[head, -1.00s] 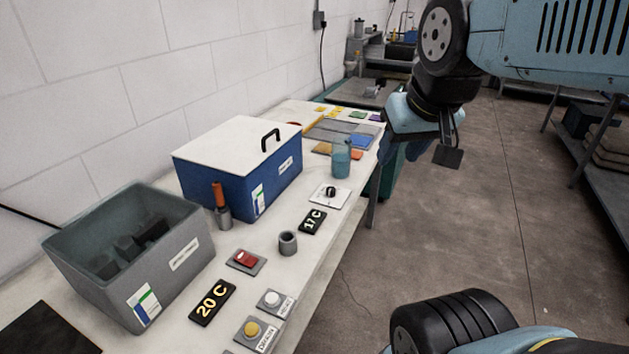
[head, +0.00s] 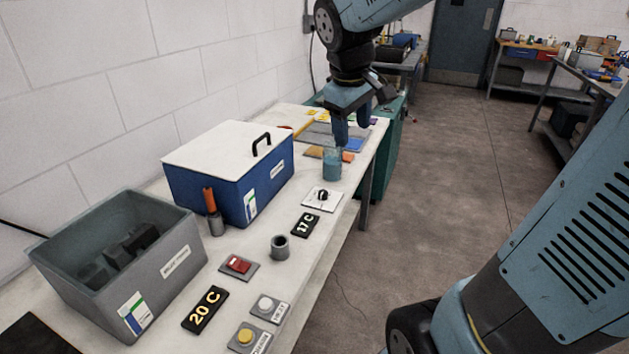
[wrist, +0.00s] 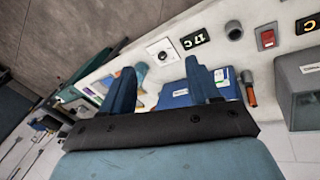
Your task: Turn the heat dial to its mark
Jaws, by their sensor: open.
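The heat dial is a small black knob (head: 322,196) on a white square plate (head: 329,203), on the bench toward its right edge. It also shows in the wrist view as a dark knob (wrist: 162,54) on its white plate. The mark on the plate is too small to read. A black sign (head: 306,225) reading 17 C lies just in front of the plate. My gripper (head: 350,138) points down beyond the dial, over the area of the blue beaker, apart from the dial. In the wrist view its two fingers (wrist: 160,88) are spread with nothing held between them.
A blue beaker (head: 332,165) stands behind the dial plate. A blue box with a white lid (head: 222,150) is to its left. A grey cup (head: 280,247), a red switch (head: 238,265), a 20 C sign (head: 205,309) and a grey bin (head: 163,295) are nearer.

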